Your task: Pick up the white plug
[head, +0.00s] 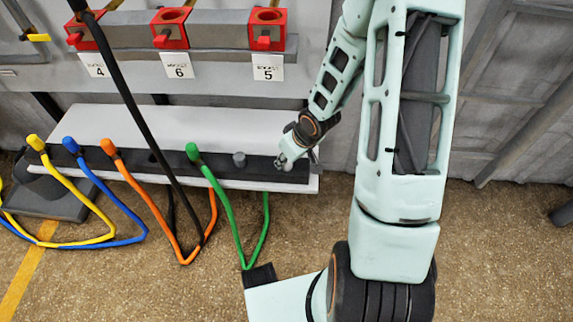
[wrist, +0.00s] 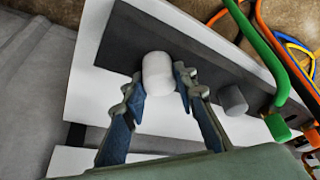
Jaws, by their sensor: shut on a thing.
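The white plug (wrist: 158,72) shows in the wrist view as a short rounded white cylinder. It sits between the two fingertips of my gripper (wrist: 160,88), which is shut on it. Behind it lies the dark strip of the bench; I cannot tell whether the plug is still seated there or lifted clear. In the head view my gripper (head: 284,163) is at the right end of the dark strip (head: 272,174), and the plug cannot be made out there.
A grey stub (head: 239,160) stands close to the left of my gripper. Green (head: 193,151), orange (head: 108,147), blue (head: 71,145) and yellow (head: 36,143) plugs with looping cables stand farther left. Red sockets (head: 268,29) line the panel above. Floor to the right is clear.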

